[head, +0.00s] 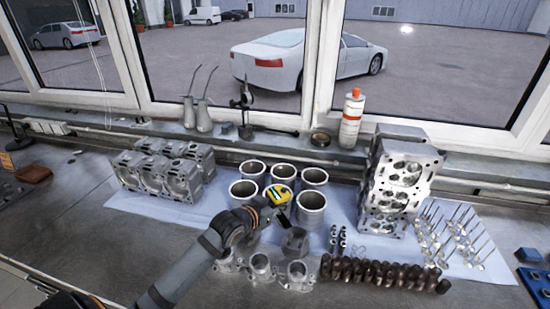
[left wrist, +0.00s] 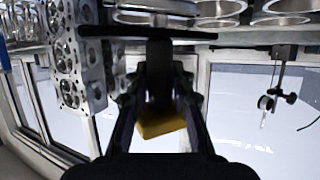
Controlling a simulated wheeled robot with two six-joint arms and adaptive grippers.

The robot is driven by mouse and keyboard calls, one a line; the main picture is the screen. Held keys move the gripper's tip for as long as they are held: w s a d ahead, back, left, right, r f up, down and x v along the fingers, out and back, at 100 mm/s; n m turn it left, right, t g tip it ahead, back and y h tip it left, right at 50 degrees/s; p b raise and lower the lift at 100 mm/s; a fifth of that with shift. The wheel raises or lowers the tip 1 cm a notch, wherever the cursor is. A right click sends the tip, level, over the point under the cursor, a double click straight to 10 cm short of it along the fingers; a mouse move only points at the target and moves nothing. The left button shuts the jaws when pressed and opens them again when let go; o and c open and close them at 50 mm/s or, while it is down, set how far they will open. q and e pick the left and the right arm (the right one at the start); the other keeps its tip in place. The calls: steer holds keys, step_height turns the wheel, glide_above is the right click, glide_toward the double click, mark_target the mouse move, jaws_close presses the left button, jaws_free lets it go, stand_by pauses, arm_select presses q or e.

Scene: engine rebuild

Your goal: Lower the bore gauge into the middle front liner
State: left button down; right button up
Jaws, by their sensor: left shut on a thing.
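The bore gauge (head: 279,194) shows as a yellow body with a small display among the liners in the head view. My left gripper (head: 272,207) is shut on it; in the left wrist view the yellow part (left wrist: 162,125) sits between the fingers (left wrist: 160,80). The gauge's lower end is hidden, so I cannot tell whether it is inside a liner. The middle front liner is mostly hidden behind the gauge and gripper. The left front liner (head: 243,197) and right front liner (head: 311,208) stand upright on either side. My right gripper is not in view.
Liners (head: 253,170) stand in a back row. An engine block (head: 160,168) is at left, a cylinder head (head: 396,185) at right with valves (head: 440,235) beside it. The bench is clear at lower left.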

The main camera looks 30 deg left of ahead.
arm_select(q)
steer(key=w+a+r+n+y+p, duration=0.2)
steer(key=w+a, duration=0.1)
steer(key=w, duration=0.3)
steer(key=w+a+r+n+y+p, duration=0.1)
steer(key=w+a+r+y+p, duration=0.1)
steer(key=w+a, duration=0.35)
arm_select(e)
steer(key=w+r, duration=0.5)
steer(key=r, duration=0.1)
arm_select(q)
step_height(320, 180, down, 8)
steer(key=w+d+b, duration=0.1)
steer(key=d+b, duration=0.1)
steer(key=b, duration=0.4)
steer(key=shift+w, duration=0.2)
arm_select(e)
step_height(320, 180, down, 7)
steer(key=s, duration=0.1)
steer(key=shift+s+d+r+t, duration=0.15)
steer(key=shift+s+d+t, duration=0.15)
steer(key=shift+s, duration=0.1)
arm_select(q)
steer(key=shift+f, duration=0.1)
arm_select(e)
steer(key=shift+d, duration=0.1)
arm_select(q)
steer(key=shift+f, duration=0.3)
